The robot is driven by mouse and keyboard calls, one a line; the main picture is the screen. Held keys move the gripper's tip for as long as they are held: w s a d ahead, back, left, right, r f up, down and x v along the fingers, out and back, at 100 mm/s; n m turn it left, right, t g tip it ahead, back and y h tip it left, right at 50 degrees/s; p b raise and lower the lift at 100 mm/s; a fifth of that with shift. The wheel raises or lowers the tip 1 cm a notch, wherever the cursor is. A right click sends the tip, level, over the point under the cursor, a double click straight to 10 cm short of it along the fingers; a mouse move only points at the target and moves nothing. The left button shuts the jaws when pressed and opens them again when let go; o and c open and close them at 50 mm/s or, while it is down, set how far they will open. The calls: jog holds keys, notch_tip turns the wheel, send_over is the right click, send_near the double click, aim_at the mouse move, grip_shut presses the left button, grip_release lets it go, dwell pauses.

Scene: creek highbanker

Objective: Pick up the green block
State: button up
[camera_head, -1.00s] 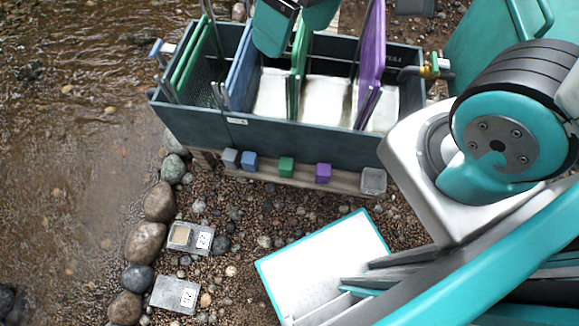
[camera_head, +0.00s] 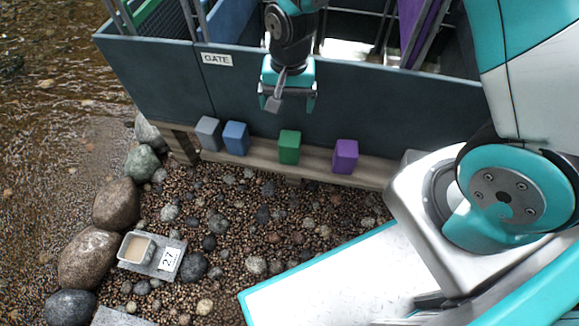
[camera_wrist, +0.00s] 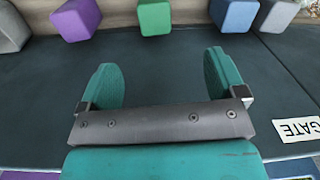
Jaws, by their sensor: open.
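The green block (camera_head: 289,147) stands on a wooden ledge along the front of the dark trough, between a blue block (camera_head: 235,138) and a purple block (camera_head: 345,156). It also shows in the wrist view (camera_wrist: 154,17) at the top, beyond the fingertips and between their lines. My gripper (camera_head: 287,100) is open and empty, in front of the trough wall above the ledge, over the green block and apart from it. In the wrist view its two teal fingers (camera_wrist: 163,75) are spread wide with only the dark wall between them.
A grey block (camera_head: 208,133) stands left of the blue one on the ledge (camera_head: 312,160). The trough (camera_head: 160,75) with its GATE label (camera_head: 217,59) rises behind. Stones and a small tray (camera_head: 137,248) are at left.

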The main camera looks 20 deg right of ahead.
jog(key=m+b, duration=0.1)
jog(key=b, duration=0.2)
send_over(290, 138)
jog(key=shift+h, duration=0.3)
notch_tip(290, 138, down, 9)
jog(key=shift+r, duration=0.2)
notch_tip(290, 138, down, 7)
jog(key=b, duration=0.4)
jog(key=shift+f, duration=0.2)
jog(key=shift+r, duration=0.1)
jog(key=c, duration=1.1)
jog(key=shift+r, duration=0.1)
